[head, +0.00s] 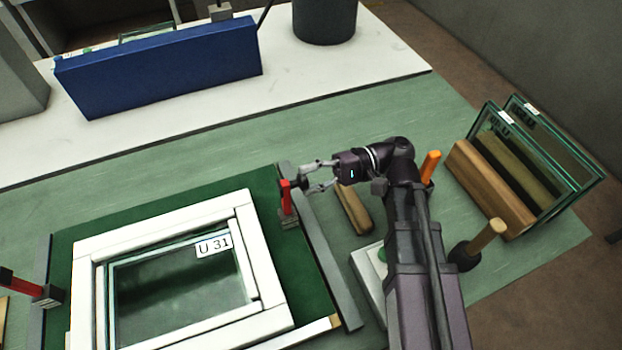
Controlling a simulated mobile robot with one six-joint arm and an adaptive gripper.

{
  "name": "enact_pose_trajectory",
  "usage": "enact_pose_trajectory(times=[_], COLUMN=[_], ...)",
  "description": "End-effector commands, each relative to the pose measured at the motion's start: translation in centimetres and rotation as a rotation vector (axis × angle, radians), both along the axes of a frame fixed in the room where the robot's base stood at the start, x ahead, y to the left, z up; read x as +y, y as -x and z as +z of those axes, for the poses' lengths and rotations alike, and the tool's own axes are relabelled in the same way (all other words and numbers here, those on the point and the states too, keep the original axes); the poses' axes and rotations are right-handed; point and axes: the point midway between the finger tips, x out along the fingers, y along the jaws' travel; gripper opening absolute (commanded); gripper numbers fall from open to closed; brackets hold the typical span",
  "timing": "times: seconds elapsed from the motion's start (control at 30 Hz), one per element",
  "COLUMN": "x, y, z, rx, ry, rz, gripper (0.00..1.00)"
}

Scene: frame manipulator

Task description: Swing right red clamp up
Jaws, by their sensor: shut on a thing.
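The right red clamp (287,199) stands at the right edge of the green board, beside the white window frame (254,235). Its red lever rises from a dark base and looks roughly upright; its exact angle is hard to judge. My gripper (302,177) reaches in from the right and is shut on the upper part of this clamp. The fingertips partly blend with the dark strip behind them. A left red clamp (20,284) lies at the board's left edge, its lever pointing away to the left.
A glass pane labelled U 31 (175,288) lies inside the frame. A wooden block (353,208), an orange-handled tool (430,165) and a mallet (478,245) lie near my arm. Glass panes (540,150) stand in a rack at right. A blue box (160,68) stands behind.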

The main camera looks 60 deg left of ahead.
Motion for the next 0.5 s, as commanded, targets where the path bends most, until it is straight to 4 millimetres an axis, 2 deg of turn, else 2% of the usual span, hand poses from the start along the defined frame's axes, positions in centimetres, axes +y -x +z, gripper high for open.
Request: enact_pose_trajectory(times=[0.17, 0.2, 0.3, 0.5], x=[-0.18, -0.18, -0.17, -0.08], y=[0.25, 0.25, 0.24, 0.18], z=[-0.15, -0.15, -0.12, -0.06], rx=[-0.005, -0.005, -0.004, -0.003], ry=[0.001, 0.001, 0.001, 0.000], rz=[0.005, 0.005, 0.005, 0.003], gripper=[0.00, 0.53, 0.82, 0.82])
